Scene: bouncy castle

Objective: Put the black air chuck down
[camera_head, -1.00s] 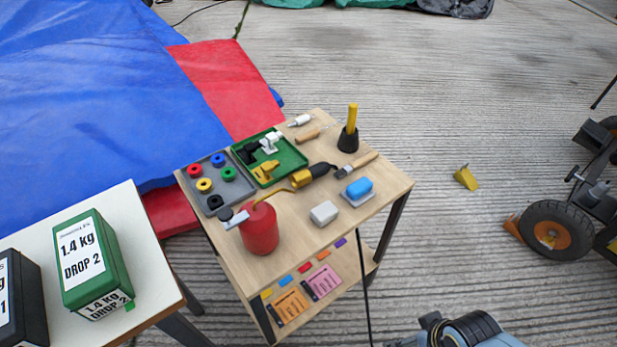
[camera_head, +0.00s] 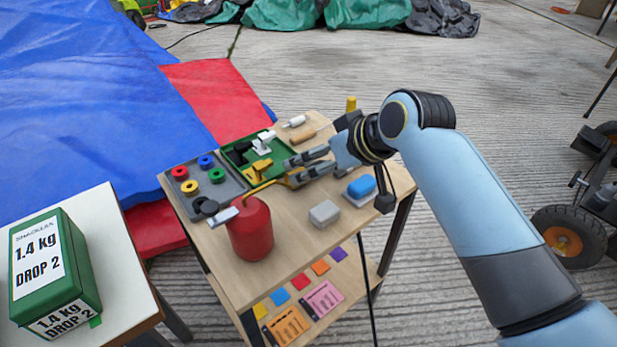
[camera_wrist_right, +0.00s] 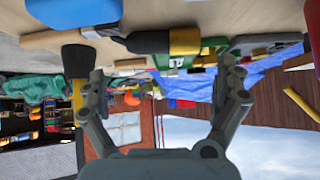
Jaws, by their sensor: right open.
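A small black fitting (camera_head: 239,156), which looks like the black air chuck, lies in the green tray (camera_head: 232,147) beside a white fitting (camera_head: 265,142) and a yellow one (camera_head: 259,170). My right gripper (camera_head: 312,168) is open over the wooden workbench, right of the tray, its fingers pointing left toward it. In the right wrist view my gripper (camera_wrist_right: 160,95) has nothing between its fingers. My left gripper is not in view.
A red canister (camera_head: 251,230) stands at the bench's (camera_head: 285,255) front left. A grey tray (camera_head: 197,173) holds coloured rings. A white block (camera_head: 324,213) and blue block (camera_head: 361,186) sit front right. A green weight box (camera_head: 52,268) stands on a white table.

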